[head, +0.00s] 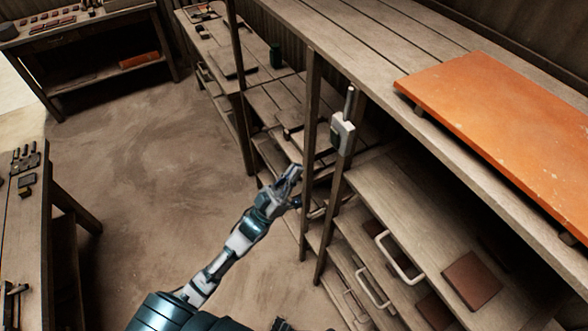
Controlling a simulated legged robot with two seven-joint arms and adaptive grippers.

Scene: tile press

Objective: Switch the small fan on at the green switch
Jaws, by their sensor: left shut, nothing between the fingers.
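My left gripper (291,178) is at the end of the arm that comes up from the bottom. It is shut and empty, beside the wooden posts of the shelving. A small pale grey box with an upright lever-like rod (343,132) is fixed to a post, above and to the right of the gripper, apart from it. I cannot tell whether it is the green switch. No fan can be clearly made out. My right gripper is not in view.
An orange slab (510,130) lies on the upper shelf at right. Below are drawers with pale handles (398,259) and a brown tile (471,280). A bench (32,215) stands at left, another table (85,22) at the back. The floor between is clear.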

